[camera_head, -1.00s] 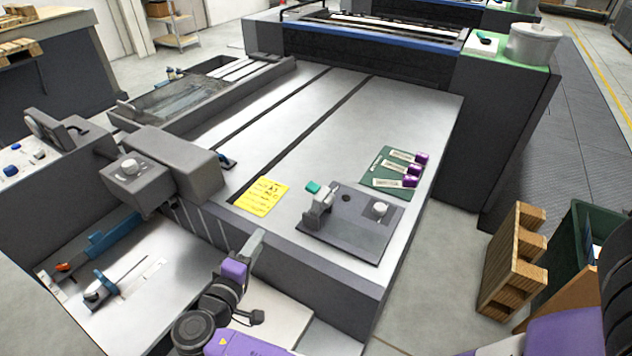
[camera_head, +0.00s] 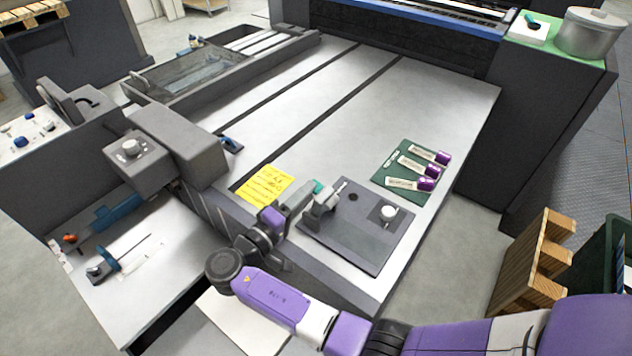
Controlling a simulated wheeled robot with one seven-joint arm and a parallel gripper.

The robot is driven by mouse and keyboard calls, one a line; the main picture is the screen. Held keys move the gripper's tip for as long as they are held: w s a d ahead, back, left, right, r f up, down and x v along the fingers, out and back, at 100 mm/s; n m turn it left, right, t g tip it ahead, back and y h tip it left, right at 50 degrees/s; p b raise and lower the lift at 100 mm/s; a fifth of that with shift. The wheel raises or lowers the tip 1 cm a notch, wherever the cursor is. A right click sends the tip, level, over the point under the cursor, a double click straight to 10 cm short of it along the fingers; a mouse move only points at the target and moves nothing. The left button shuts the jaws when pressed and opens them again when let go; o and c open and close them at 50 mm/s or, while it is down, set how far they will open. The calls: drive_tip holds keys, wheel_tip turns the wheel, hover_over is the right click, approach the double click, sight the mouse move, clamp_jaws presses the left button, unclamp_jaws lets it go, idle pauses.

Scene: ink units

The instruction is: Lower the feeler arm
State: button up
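The feeler arm (camera_head: 328,198) is a small light-grey lever with a teal tab (camera_head: 318,187) on its left side. It stands tilted up on a dark plate (camera_head: 360,244) at the near right corner of the long grey table. A white knob (camera_head: 388,213) sits on the same plate. My gripper (camera_head: 303,197) is just left of the feeler arm, its tip close to the teal tab. I cannot tell whether it touches. The gripper is seen from behind and above, so its opening is hidden.
A yellow note (camera_head: 265,186) lies left of my gripper. A green mat (camera_head: 391,163) with several purple-capped items lies behind the plate. A grey box unit (camera_head: 172,148) stands at the left. A wooden pallet (camera_head: 540,262) stands on the floor at right.

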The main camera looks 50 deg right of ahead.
drive_tip(key=shift+d+p, duration=0.35)
drive_tip(key=shift+d, duration=1.6)
clamp_jaws()
